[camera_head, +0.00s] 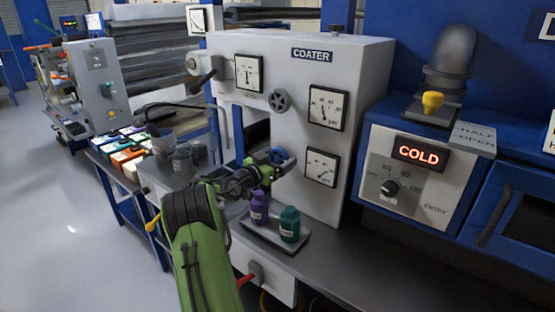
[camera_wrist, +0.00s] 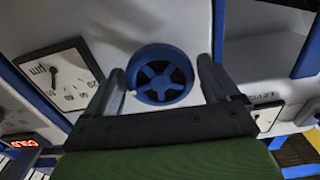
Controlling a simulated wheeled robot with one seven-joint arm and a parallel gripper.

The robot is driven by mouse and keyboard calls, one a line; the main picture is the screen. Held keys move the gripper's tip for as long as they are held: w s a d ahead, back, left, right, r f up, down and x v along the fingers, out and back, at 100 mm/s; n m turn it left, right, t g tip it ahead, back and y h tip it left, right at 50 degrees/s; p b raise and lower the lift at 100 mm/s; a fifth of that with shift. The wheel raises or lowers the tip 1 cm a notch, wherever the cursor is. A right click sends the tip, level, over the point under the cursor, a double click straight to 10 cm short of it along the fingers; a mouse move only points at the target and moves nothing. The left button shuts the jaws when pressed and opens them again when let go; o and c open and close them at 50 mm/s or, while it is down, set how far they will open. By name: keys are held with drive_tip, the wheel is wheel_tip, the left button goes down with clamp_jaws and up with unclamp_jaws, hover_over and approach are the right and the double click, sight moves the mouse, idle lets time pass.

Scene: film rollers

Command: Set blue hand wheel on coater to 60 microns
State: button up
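The blue hand wheel (camera_wrist: 160,75) is a spoked ring on the pale face of the coater (camera_head: 300,80). In the wrist view it sits between the two fingers of my gripper (camera_wrist: 161,68). The fingers are spread on either side of the wheel, with no clear contact visible. In the head view my gripper (camera_head: 270,161) reaches the coater front, and the blue wheel (camera_head: 283,154) is partly hidden behind it. A square dial (camera_head: 321,167) is right of the wheel. A dial marked in microns (camera_wrist: 58,80) shows in the wrist view; its exact reading is unclear.
A tray (camera_head: 265,240) with a purple bottle (camera_head: 259,207) and a teal bottle (camera_head: 289,224) stands below my gripper. An oven control box (camera_head: 425,165) reading COLD is right.

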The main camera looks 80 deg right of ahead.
drive_tip(key=c, duration=0.8)
drive_tip(key=shift+o, duration=0.2)
drive_tip(key=shift+n, duration=0.3)
drive_tip(key=n, duration=0.4)
drive_tip(key=n+p, duration=0.2)
drive_tip(key=n, duration=0.3)
drive_tip(key=shift+w, duration=0.1)
drive_tip(key=shift+n, duration=0.4)
drive_tip(key=o, duration=1)
